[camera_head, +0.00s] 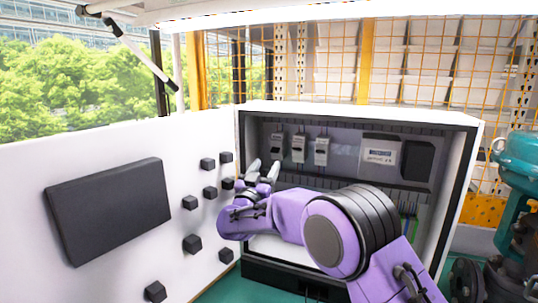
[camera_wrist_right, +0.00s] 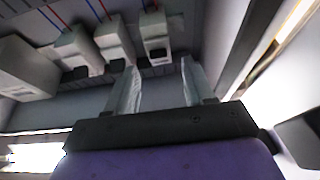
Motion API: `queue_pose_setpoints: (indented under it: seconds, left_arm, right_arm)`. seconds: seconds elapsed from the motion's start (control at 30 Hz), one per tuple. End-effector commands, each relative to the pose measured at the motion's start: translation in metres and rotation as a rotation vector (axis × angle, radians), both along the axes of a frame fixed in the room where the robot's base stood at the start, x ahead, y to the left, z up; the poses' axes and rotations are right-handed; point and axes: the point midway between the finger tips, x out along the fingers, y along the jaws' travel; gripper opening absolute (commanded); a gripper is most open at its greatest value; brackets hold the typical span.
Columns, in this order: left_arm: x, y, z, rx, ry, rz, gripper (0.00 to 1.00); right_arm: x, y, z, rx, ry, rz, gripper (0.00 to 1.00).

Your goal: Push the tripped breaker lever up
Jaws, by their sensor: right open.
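Three pale breakers sit in a row inside the open cabinet: a left one (camera_head: 277,148), a middle one (camera_head: 299,148) and a right one (camera_head: 321,151). My right gripper (camera_head: 264,169) is open and empty, just below and in front of the left breaker in the head view. In the right wrist view its two pale fingers (camera_wrist_right: 160,85) stand apart, and one breaker (camera_wrist_right: 155,36) with a small dark lever (camera_wrist_right: 158,54) lies beyond the gap between them. I see no contact. I cannot tell which lever is tripped. My left gripper is not in view.
The cabinet (camera_head: 362,110) has a white open door (camera_head: 110,135) on the left, with a dark panel (camera_head: 110,205) and several black blocks. A grey box (camera_head: 381,156) is right of the breakers. A teal valve (camera_head: 515,180) stands outside on the right.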

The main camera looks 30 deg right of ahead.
Motion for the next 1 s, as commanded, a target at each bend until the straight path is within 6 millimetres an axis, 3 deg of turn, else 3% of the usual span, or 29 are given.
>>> queue_pose_setpoints:
  seconds: [0.03, 0.23, 0.6, 0.63, 0.8, 0.83, 0.87, 1.0]
  left_arm:
    - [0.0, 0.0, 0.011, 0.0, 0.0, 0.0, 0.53]
    - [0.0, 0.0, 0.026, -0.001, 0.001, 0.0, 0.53]
    - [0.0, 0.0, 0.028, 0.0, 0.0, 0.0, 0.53]
    - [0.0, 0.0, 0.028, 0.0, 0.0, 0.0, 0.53]
    - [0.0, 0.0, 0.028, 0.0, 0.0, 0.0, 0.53]
    - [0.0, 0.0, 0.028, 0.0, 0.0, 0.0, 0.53]
    - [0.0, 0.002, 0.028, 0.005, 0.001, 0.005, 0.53]
    - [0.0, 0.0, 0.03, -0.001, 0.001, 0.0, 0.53]
  right_arm:
    - [0.006, -0.01, 0.01, 0.003, 0.0, -0.005, 0.53]
    - [0.03, -0.035, 0.022, 0.002, 0.0, -0.003, 0.53]
    - [0.038, -0.041, 0.024, -0.001, 0.001, 0.002, 0.53]
    - [0.038, -0.041, 0.024, -0.001, 0.001, 0.002, 0.5]
    - [0.038, -0.041, 0.024, 0.0, 0.0, 0.001, 0.0]
    - [0.038, -0.041, 0.024, 0.0, 0.0, 0.001, 0.0]
    - [0.038, -0.027, 0.024, -0.001, 0.0, 0.005, 0.0]
    - [0.038, -0.037, 0.025, 0.004, 0.006, 0.003, 0.0]
